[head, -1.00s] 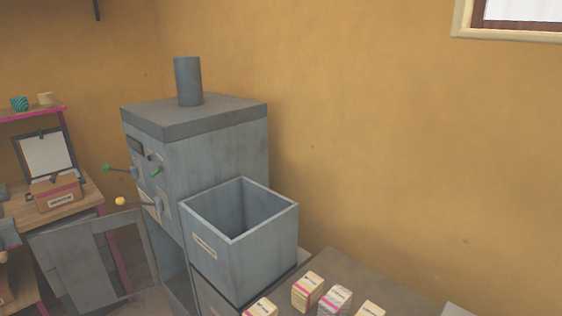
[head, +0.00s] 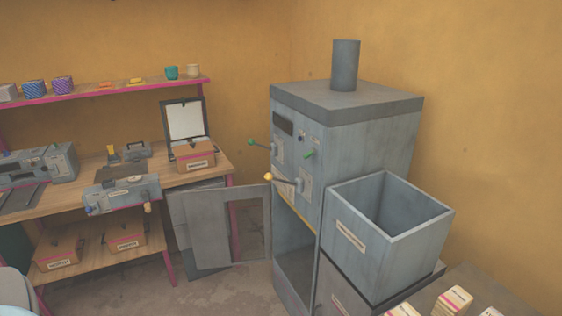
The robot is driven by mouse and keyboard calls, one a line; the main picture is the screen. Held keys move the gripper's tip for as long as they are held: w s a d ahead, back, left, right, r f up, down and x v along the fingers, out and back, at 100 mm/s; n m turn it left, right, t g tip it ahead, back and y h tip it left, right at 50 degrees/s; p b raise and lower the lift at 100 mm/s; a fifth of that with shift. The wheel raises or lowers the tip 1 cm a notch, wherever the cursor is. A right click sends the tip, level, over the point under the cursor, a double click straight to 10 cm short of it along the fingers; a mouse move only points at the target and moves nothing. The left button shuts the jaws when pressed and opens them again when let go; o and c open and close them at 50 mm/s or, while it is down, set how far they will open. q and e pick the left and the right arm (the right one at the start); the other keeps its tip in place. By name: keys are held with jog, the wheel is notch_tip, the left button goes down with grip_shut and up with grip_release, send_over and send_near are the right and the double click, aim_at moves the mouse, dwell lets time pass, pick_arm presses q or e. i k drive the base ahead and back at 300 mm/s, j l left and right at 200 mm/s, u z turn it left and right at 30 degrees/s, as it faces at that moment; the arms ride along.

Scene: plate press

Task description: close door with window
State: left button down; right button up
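The door with a window (head: 205,229) is a grey framed panel on the left side of the grey press cabinet (head: 370,140). It stands swung wide open, out to the left, and its window opening (head: 247,230) shows near the cabinet side. The cabinet's lower compartment (head: 297,265) is open and looks empty. Levers with a green knob (head: 250,142) and a yellow knob (head: 268,177) stick out of the cabinet front above the door. Neither of my grippers shows in the head view.
A wooden workbench (head: 215,155) with machines and boxes is at the left. Bare floor (head: 220,290) lies in front of the door.

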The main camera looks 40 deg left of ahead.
aim_at(205, 210)
jog(key=j, duration=0.55)
jog(key=i+j, duration=0.1)
jog(key=j, duration=0.45)
jog(key=i+j, duration=0.15)
jog(key=j, duration=0.35)
jog(key=i+j, duration=0.15)
jog(key=j, duration=0.35)
jog(key=i+j, duration=0.15)
jog(key=j, duration=0.3)
jog(key=i+j, duration=0.2)
jog(key=j, duration=0.3)
jog(key=i+j, duration=0.15)
jog(key=j, duration=0.35)
jog(key=i+j+z, duration=0.1)
jog(key=j, duration=0.4)
jog(key=i+j, duration=0.2)
jog(key=j, duration=0.3)
jog(key=i+j, duration=0.15)
jog(key=j, duration=0.35)
